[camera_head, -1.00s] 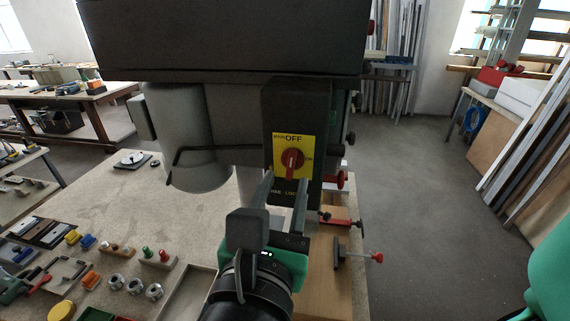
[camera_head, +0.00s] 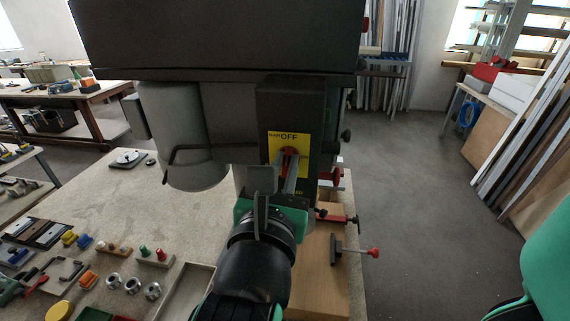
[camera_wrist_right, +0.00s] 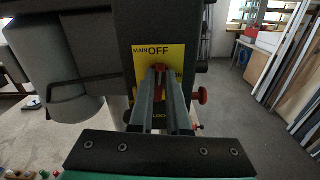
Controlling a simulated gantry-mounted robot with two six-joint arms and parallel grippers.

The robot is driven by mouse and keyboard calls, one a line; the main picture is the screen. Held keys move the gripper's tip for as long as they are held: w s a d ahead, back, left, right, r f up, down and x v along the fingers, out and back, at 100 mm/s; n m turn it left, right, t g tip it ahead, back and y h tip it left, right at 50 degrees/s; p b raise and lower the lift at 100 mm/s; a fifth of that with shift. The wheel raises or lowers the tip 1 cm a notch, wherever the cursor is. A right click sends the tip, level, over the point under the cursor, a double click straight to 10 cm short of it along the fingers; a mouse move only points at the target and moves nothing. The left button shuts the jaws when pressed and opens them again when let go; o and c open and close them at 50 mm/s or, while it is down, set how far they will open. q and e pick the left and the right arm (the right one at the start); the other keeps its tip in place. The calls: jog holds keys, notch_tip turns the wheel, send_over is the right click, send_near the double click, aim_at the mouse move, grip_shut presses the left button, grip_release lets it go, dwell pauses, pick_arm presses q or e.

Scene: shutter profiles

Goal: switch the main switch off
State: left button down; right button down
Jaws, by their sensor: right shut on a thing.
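The main switch is a red rotary knob (camera_head: 289,152) on a yellow plate (camera_head: 303,141) marked MAIN OFF, on the dark box of the machine. In the right wrist view the red knob (camera_wrist_right: 159,84) sits between the fingertips, and the plate (camera_wrist_right: 171,50) shows around them. My right gripper (camera_head: 282,168) reaches up to the plate from the front and is shut on the knob. The fingers and wrist hide most of the knob, so its exact setting is hard to read. My left gripper is not in view.
The large dark machine body (camera_head: 215,40) hangs above, with a grey cylinder (camera_head: 180,130) left of the switch. A red-handled clamp (camera_head: 350,252) lies at the bench's right edge. Several small parts and trays cover the bench's front left. Open floor lies to the right.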

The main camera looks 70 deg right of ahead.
jog(key=shift+r+n+p, duration=0.2)
jog(key=shift+n+p, duration=0.4)
jog(key=shift+p, duration=0.05)
jog(key=shift+f, duration=0.15)
jog(key=c, duration=0.9)
grip_release()
jog(key=shift+a, duration=0.1)
jog(key=a, duration=0.3)
jog(key=s+a+b, duration=0.1)
jog(key=a, duration=0.7)
jog(key=shift+s+a, duration=0.2)
jog(key=shift+s, duration=0.15)
